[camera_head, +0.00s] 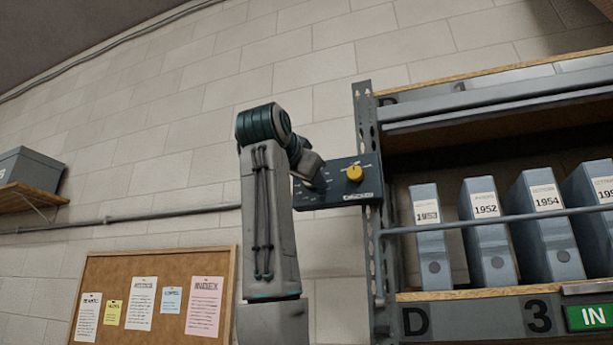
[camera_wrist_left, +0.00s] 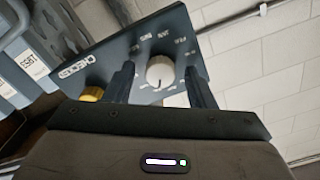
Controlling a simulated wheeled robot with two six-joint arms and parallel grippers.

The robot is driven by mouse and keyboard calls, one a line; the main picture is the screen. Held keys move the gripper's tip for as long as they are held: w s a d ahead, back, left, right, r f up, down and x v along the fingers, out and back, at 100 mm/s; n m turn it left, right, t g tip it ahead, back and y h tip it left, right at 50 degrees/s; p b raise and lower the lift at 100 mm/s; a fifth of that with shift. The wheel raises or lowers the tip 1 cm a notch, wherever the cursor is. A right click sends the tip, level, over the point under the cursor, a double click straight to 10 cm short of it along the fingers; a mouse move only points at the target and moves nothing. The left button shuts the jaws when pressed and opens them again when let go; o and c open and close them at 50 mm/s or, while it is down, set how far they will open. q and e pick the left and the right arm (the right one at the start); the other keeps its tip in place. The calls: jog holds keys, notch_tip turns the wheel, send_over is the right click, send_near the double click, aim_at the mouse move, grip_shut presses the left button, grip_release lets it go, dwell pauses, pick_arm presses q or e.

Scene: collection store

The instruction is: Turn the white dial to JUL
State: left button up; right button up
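A dark blue panel (camera_head: 335,197) is fixed at the left post of the shelf rack. The white dial (camera_wrist_left: 160,71) shows in the left wrist view on this panel (camera_wrist_left: 140,50), with small white labels around it that are too small to read surely. My left gripper (camera_wrist_left: 158,86) is open, with one finger on each side of the dial. I see gaps between fingers and dial; I cannot tell how deep the fingers reach. In the head view my left wrist and gripper (camera_head: 311,178) hide the dial. My right gripper is in neither view.
A yellow knob (camera_head: 354,173) sits on the same panel, right of my gripper; it also shows in the wrist view (camera_wrist_left: 92,94). Blue binders (camera_head: 485,240) stand on the rack behind a rail. A corkboard (camera_head: 160,262) hangs at lower left.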

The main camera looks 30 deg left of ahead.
pick_arm(q)
jog(key=b+v, duration=0.6)
jog(key=v, duration=0.4)
jog(key=shift+s, duration=0.35)
